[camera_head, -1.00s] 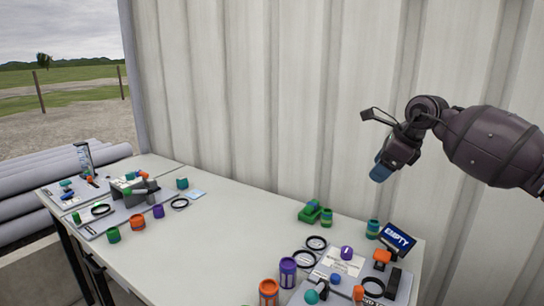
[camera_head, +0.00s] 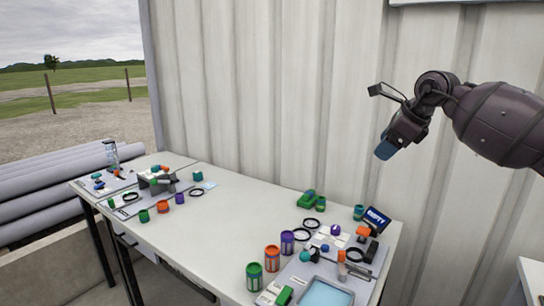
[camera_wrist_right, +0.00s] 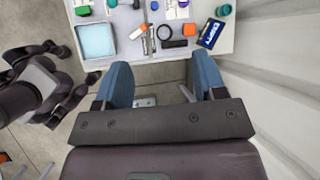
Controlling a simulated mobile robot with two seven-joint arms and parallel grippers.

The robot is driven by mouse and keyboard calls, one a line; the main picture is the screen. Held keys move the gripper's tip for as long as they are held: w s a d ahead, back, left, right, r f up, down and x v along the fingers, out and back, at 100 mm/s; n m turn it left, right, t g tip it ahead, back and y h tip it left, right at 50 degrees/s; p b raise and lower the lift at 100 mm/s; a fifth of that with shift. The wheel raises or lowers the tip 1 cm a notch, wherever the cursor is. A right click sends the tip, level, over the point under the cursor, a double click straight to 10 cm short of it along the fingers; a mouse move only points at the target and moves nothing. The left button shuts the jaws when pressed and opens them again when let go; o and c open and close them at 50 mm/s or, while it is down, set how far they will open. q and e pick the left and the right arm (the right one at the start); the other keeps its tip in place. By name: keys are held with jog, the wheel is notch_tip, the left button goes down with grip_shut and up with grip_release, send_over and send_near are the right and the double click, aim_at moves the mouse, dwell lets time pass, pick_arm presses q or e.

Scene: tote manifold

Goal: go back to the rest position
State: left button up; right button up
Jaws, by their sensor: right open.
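My right gripper (camera_head: 386,150) is raised in front of the corrugated wall at the right of the head view, above and apart from the table. Its blue fingers point down and to the left. In the right wrist view the two blue fingers (camera_wrist_right: 162,82) stand wide apart with nothing between them. My left gripper does not show in the head view. Dark parts at the left of the right wrist view seem to be mine, but I cannot make out a gripper there.
A long white table (camera_head: 232,212) runs along the wall (camera_head: 290,90). Orange, purple and green canisters, black rings, a blue tray (camera_head: 327,294) and an EMPTY sign (camera_head: 377,218) crowd its near right part. Another white surface (camera_head: 533,272) shows at the lower right.

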jog(key=s+a+r+m+t+y, duration=0.1)
jog(key=a+r+m+t+y, duration=0.15)
jog(key=a+r+y, duration=0.45)
jog(key=s+a+r+m+t+y, duration=0.15)
jog(key=a+m+y, duration=0.35)
jog(key=a, duration=0.5)
jog(key=s+d+f+m+t+h, duration=0.3)
jog(key=s+f+m+h, duration=0.1)
jog(key=f+m, duration=0.7)
jog(key=s+d+f+m+t+h, duration=0.2)
jog(key=s+d+f+m+h, duration=0.1)
jog(key=f+m, duration=0.8)
jog(key=s+d+f+m+t+h, duration=0.3)
jog(key=s+f+m+h, duration=0.1)
jog(key=f+m, duration=0.7)
jog(key=s+d+f+m+g+h, duration=0.2)
jog(key=s+d+f+m+g, duration=0.1)
jog(key=s+f, duration=1)
jog(key=s+d+f+m+g+h+b, duration=0.1)
jog(key=s+d+f+m+g+h, duration=0.2)
jog(key=s+f, duration=0.9)
jog(key=s+d+m, duration=0.1)
jog(key=s+d, duration=0.1)
jog(key=s, duration=0.1)
jog(key=shift+s+f, duration=0.3)
jog(key=shift+f, duration=0.05)
